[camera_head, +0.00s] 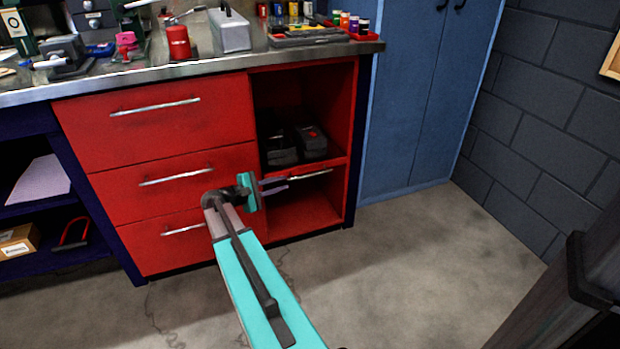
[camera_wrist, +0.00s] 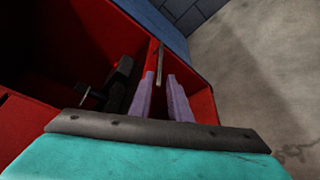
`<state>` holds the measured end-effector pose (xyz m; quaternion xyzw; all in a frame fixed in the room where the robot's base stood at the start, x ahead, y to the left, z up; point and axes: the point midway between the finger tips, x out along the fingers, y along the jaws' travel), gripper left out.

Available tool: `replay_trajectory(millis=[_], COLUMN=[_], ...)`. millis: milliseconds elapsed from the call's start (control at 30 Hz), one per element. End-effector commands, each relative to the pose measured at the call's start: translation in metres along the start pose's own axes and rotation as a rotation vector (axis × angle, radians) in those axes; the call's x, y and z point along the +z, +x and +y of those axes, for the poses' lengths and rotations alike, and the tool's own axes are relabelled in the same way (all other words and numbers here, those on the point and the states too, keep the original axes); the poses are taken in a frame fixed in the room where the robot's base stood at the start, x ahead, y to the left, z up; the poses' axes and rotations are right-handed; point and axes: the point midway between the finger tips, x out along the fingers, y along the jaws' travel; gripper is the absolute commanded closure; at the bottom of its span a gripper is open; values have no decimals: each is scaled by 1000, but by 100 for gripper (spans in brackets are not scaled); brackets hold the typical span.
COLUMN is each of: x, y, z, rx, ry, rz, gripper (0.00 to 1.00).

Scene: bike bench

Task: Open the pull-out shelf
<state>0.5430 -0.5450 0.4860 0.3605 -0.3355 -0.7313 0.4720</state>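The pull-out shelf (camera_head: 335,163) is a red board in the right, open part of the red cabinet. It sits in line with the cabinet front and bears dark boxes. Its metal bar handle (camera_head: 312,174) runs along the front edge and also shows in the wrist view (camera_wrist: 160,66). My gripper (camera_head: 275,186) is in front of the shelf, near the left end of the handle. Its two purple fingers are apart. In the wrist view, the near end of the handle appears between the fingertips (camera_wrist: 161,77); I cannot tell whether they touch it.
Three red drawers with bar handles (camera_head: 155,107) are left of the shelf. Dark boxes (camera_head: 297,144) rest on the shelf. A blue locker (camera_head: 415,100) stands at the right. The metal worktop (camera_head: 200,66) is cluttered. The concrete floor (camera_head: 400,260) in front is clear.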

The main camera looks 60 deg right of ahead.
Motion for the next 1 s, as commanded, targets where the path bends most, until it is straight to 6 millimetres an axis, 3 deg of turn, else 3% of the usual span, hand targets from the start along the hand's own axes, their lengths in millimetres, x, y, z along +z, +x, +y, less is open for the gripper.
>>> replay_trajectory(millis=[467,1000], x=[-2,-3], y=[8,78], z=[-1,-2], rx=[-1,-2], ry=[1,1], rz=[2,1], gripper=[83,83])
